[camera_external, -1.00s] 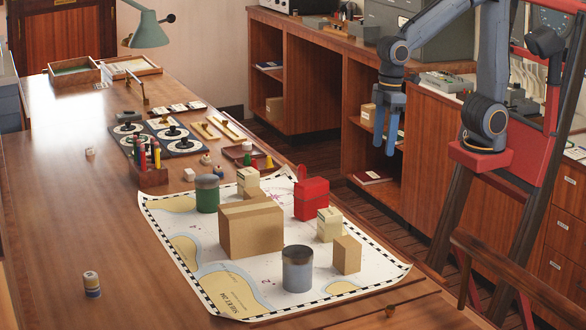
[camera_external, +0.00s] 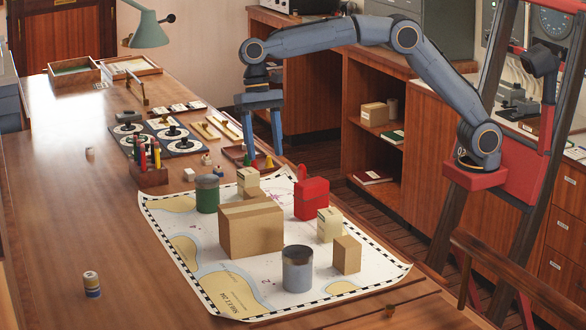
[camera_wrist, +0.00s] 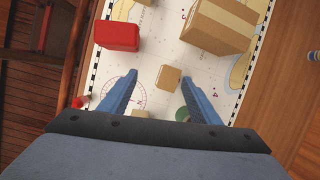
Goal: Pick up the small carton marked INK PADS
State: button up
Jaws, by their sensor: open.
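No label reading INK PADS is legible in either view, so I cannot tell which small carton carries it. A small tan carton (camera_wrist: 168,77) shows between and beyond my fingertips in the wrist view. A paler block (camera_wrist: 140,112) lies nearer, partly hidden by my gripper. In the external view, a small cream carton (camera_external: 247,176) stands behind the large carton. Two more small cartons stand at the right of the chart, one cream (camera_external: 329,224) and one tan (camera_external: 347,255). My gripper (camera_external: 265,157) is open, empty and pointing down, above the chart's far end.
The large carton (camera_external: 250,229), red can (camera_external: 312,198), green tin (camera_external: 207,194) and grey-blue tin (camera_external: 298,269) stand on the chart (camera_external: 180,217). A pen holder (camera_external: 148,171) and a shallow tray (camera_external: 235,152) are near the far end. The desk's left side is mostly clear.

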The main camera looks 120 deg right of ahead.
aim_at(254, 190)
jog(key=w+d+f, duration=0.1)
jog(key=f, duration=0.1)
jog(key=w+f+m, duration=0.1)
jog(key=f, duration=0.1)
jog(key=w+d+f+m, duration=0.1)
jog(key=f, duration=0.1)
jog(key=shift+w+d+f+y+b, duration=0.3)
jog(key=shift+w+f+y+b, duration=0.05)
jog(key=shift+f+y+b, duration=0.05)
jog(key=shift+a+p+x, duration=0.2)
jog(key=shift+p+x, duration=0.4)
jog(key=shift+x, duration=1.35)
jog(key=shift+a+p+x, duration=0.2)
jog(key=shift+p+x, duration=0.4)
jog(key=shift+x, duration=1.3)
jog(key=shift+s+r, duration=0.15)
jog(key=shift+r, duration=0.05)
jog(key=c, duration=1.2)
jog(key=shift+r, duration=0.1)
